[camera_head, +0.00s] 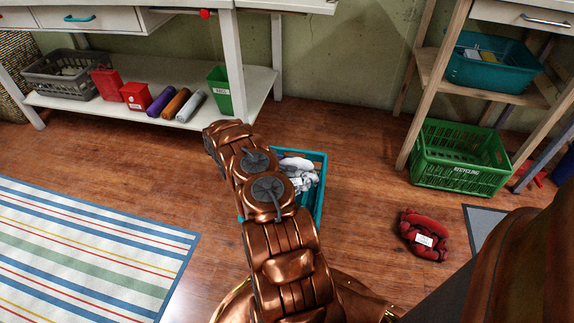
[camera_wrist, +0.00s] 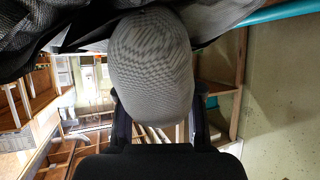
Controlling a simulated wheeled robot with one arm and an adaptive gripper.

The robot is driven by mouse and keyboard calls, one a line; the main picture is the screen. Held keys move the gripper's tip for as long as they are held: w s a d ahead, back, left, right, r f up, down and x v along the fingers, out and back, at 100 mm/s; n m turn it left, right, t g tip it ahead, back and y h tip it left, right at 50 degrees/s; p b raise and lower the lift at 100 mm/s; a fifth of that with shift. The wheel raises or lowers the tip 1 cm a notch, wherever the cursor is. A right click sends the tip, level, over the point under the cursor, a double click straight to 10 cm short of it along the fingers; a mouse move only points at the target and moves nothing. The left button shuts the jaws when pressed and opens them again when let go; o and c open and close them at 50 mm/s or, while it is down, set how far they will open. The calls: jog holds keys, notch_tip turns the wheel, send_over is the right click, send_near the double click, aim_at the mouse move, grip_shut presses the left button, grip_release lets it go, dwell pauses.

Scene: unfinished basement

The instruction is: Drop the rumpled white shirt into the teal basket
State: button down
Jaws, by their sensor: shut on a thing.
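The teal basket (camera_head: 317,203) stands on the floor, partly hidden behind my arm in the head view. Rumpled white and grey cloth (camera_head: 300,172), which looks like the white shirt, shows inside its rim. In the wrist view, my gripper (camera_wrist: 157,98) is shut on a pale, finely checked bundle (camera_wrist: 150,55), apparently the white shirt. A teal edge (camera_wrist: 275,12), likely the basket rim, runs close by at the upper right. The head view hides my fingers behind the arm, so I cannot tell whether the bundle touches the basket.
A red rumpled cloth (camera_head: 424,235) lies on the floor to the right. A green recycling crate (camera_head: 462,178) stands under a wooden shelf with another teal bin (camera_head: 490,70). A white bench (camera_head: 240,100) holds a grey basket (camera_head: 70,75). A striped rug (camera_head: 90,250) lies left.

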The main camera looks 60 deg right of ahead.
jog(key=shift+f, duration=0.65)
jog(key=c, duration=0.7)
grip_release()
jog(key=shift+w+a+r, duration=0.1)
jog(key=shift+w, duration=0.05)
jog(key=v, duration=1.1)
jog(key=shift+w+a+r, duration=0.2)
jog(key=shift+w+a, duration=0.05)
